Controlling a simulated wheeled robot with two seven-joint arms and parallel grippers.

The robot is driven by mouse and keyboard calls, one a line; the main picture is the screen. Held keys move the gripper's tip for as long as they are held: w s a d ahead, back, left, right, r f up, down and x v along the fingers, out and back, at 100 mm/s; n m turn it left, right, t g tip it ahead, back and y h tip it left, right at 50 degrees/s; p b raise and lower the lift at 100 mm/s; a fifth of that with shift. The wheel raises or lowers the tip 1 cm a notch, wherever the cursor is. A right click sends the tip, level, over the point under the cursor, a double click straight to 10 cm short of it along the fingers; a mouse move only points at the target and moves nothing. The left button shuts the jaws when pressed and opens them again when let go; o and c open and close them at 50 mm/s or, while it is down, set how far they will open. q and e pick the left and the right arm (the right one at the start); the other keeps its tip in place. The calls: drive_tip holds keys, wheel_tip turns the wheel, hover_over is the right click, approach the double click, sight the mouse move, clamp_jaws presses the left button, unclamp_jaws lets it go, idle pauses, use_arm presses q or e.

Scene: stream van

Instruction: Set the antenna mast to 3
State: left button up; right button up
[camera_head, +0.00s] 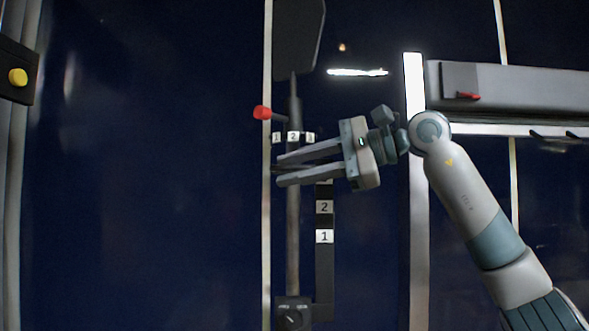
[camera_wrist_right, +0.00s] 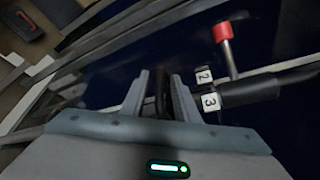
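The antenna mast (camera_head: 293,230) is a dark upright pole left of my right arm. A collar on it carries a red-knobbed lever (camera_head: 262,113) pointing left and small labels 1, 2 and 3 (camera_head: 293,138). The lever (camera_wrist_right: 225,45) and labels 2 and 3 (camera_wrist_right: 208,102) also show in the right wrist view. A strip beside the pole has plates 2 (camera_head: 324,207) and 1 (camera_head: 324,237); above them it is covered by my gripper. My right gripper (camera_head: 279,171) lies across the pole just below the collar, fingers apart. A dark piece (camera_wrist_right: 163,95) shows between them; whether they press it is unclear.
A dial box (camera_head: 292,315) sits at the pole's foot. A pale vertical post (camera_head: 415,200) stands right of the mast, and a grey housing with a red lever (camera_head: 467,95) is upper right. A yellow button (camera_head: 18,77) is far left. The dark blue panel between is clear.

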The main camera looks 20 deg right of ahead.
drive_tip(key=shift+d, duration=0.1)
drive_tip(key=shift+s+d+b, duration=0.35)
drive_tip(key=shift+d, duration=0.1)
drive_tip(key=b+v, duration=0.4)
drive_tip(key=v, duration=1.2)
drive_tip(key=shift+r, duration=0.2)
